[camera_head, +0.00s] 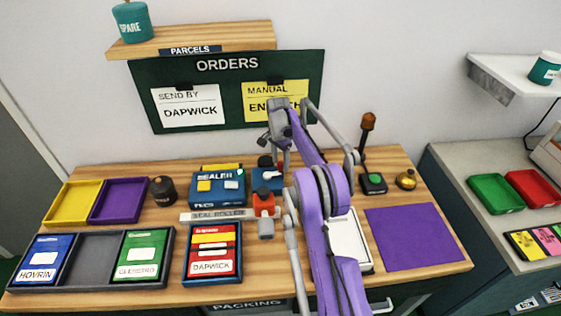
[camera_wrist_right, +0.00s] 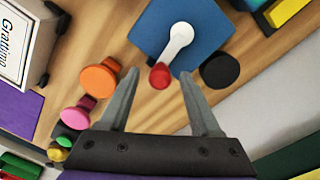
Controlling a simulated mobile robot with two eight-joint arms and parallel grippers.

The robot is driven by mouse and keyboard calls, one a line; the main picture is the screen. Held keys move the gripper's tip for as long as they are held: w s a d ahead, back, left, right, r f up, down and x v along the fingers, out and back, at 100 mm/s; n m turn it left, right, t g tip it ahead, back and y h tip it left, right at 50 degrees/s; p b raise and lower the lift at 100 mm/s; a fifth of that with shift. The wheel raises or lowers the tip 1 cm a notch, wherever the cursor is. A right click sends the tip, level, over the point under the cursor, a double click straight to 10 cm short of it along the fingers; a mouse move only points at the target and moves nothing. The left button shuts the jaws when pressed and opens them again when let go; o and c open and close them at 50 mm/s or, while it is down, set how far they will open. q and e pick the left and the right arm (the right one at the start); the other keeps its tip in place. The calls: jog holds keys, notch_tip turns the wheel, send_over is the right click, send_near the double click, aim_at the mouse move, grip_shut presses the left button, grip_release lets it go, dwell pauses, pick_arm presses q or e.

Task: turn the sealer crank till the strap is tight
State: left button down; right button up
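The sealer (camera_head: 217,187) is a blue box at the back middle of the bench. Beside it stands a smaller blue block (camera_head: 264,186) with a white crank (camera_wrist_right: 180,37) on top. The crank's arm ends in a red knob (camera_wrist_right: 160,76). In the right wrist view my right gripper (camera_wrist_right: 159,82) is open, with the red knob between its fingertips. No firm grip on it shows. In the head view my right gripper (camera_head: 281,157) points down by the block, partly hidden by my arm. My left gripper is out of view. I cannot make out the strap or its tightness.
A black round knob (camera_wrist_right: 220,70) is close behind the block. Orange (camera_wrist_right: 100,79) and pink-red (camera_wrist_right: 77,113) round-topped items stand nearby. A red-labelled tray (camera_head: 212,278) lies in front. The purple mat (camera_head: 415,237) at right is bare.

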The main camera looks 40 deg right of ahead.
jog(key=shift+r, duration=0.1)
notch_tip(320, 180, up, 11)
jog(key=shift+w+p, duration=0.25)
jog(key=shift+p, duration=0.2)
dwell(0.5)
